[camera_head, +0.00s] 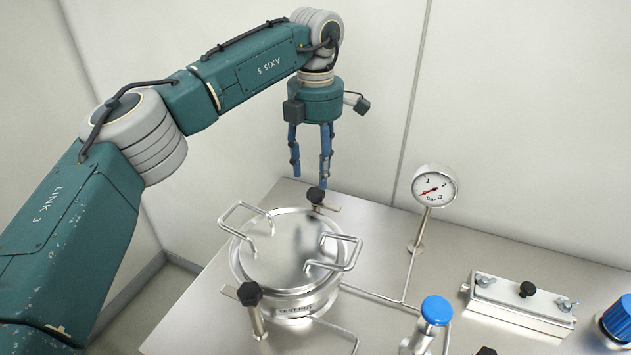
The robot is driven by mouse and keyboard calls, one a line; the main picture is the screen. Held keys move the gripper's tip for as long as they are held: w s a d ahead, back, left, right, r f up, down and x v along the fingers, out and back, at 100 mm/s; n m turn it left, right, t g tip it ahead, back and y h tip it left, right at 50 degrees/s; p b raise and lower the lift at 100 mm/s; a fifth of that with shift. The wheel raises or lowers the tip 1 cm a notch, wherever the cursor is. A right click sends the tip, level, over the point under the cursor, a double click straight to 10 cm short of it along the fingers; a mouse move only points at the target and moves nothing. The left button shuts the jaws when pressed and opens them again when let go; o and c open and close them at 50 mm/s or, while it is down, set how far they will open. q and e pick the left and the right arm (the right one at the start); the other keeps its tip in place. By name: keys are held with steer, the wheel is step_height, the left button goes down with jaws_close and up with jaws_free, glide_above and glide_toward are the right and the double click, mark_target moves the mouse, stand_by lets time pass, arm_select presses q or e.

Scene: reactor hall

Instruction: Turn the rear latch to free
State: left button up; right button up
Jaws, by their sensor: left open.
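The rear latch (317,196) has a black knob on a short metal bar and stands at the far edge of the round steel pot (290,302). My left gripper (311,180) points down just above the rear latch, its blue fingers apart and empty. Whether a fingertip touches the knob is hard to tell. The front latch (249,295), with a black knob on a post, stands at the near left of the pot. The pot's lid (290,250) is on, with a wire handle at each side. My right gripper is out of view.
A pressure gauge (434,187) stands on a post right of the pot. A blue-capped valve (436,311), a steel block with knobs (520,301) and a blue knob (619,318) are at the right. Pale walls close off the back and left.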

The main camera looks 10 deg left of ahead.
mark_target(315, 191)
arm_select(q)
step_height(315, 191, up, 7)
stand_by(0.4)
